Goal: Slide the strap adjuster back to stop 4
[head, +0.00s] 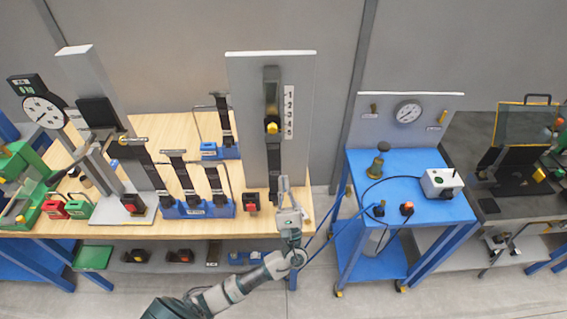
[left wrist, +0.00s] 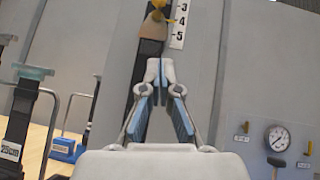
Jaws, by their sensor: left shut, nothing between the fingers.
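The strap adjuster (head: 272,127) is a dark slider with a yellow knob on a black vertical strap (head: 273,160), fixed to a tall grey panel (head: 247,85). A white number scale (head: 289,112) runs beside it. My left gripper (head: 284,181) is below the adjuster, in front of the panel's lower part. Its fingertips (left wrist: 160,66) are together and empty. My right gripper is out of view.
The wooden bench (head: 265,222) holds blue strap holders (head: 197,208), a red-and-black buckle (head: 251,201) and a dial stand (head: 45,112) to the left. A blue cart (head: 425,205) with a gauge (head: 407,112) and a white box stands right, beyond a gap.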

